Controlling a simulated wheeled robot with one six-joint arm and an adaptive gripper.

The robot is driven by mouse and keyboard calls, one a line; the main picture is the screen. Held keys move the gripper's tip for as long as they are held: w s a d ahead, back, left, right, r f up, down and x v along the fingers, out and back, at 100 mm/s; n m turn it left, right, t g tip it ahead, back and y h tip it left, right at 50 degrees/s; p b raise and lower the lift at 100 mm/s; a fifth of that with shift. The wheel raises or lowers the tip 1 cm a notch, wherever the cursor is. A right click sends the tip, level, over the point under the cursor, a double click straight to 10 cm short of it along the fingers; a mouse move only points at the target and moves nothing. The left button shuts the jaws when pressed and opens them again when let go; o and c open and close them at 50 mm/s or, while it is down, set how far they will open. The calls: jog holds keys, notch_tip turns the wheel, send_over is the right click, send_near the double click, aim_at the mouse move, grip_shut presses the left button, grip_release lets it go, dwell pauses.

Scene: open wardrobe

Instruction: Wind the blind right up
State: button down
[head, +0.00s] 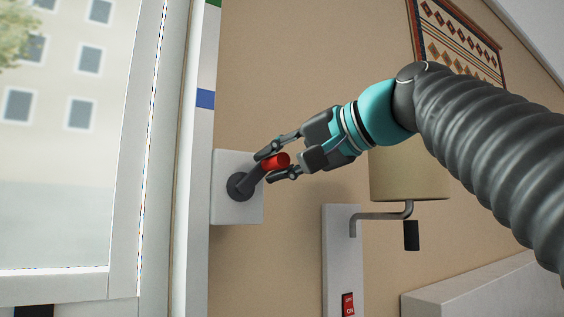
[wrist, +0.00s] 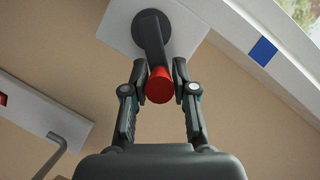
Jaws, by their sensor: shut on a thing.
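The crank has a dark hub and arm (head: 240,186) on a white wall plate (head: 232,209) beside the window frame. Its red knob (head: 276,161) sits at the upper right of the hub in the head view. My gripper (head: 277,163) is shut on the red knob, one finger on each side. In the wrist view the red knob (wrist: 159,86) lies between the fingertips of my gripper (wrist: 160,76), and the crank arm (wrist: 150,40) runs up to the hub. The blind itself is not clearly visible; the window (head: 65,130) shows a building outside.
A blue mark (head: 205,99) and a green mark sit on the white strip beside the window. A wall lamp (head: 408,175) on a bent arm and a white panel with a red switch (head: 347,304) are right of the crank. A patterned hanging (head: 455,40) is higher up.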

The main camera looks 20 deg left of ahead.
jog(key=s+n+h, duration=0.1)
jog(key=n, duration=0.1)
jog(key=a+r+n+t+h, duration=0.1)
jog(key=n, duration=0.1)
jog(key=shift+s+a+r, duration=0.1)
jog(key=shift+s+a, duration=0.1)
jog(key=shift+s, duration=0.15)
jog(key=shift+s+a+n+t+h, duration=0.25)
jog(key=shift+n+t+h, duration=0.1)
jog(key=shift+n, duration=0.2)
jog(key=shift+s+a+n+t+h, duration=0.15)
jog(key=shift+s+n+t+h, duration=0.15)
jog(key=shift+n, duration=0.25)
jog(key=c, duration=0.9)
grip_release()
jog(key=shift+v, duration=3.75)
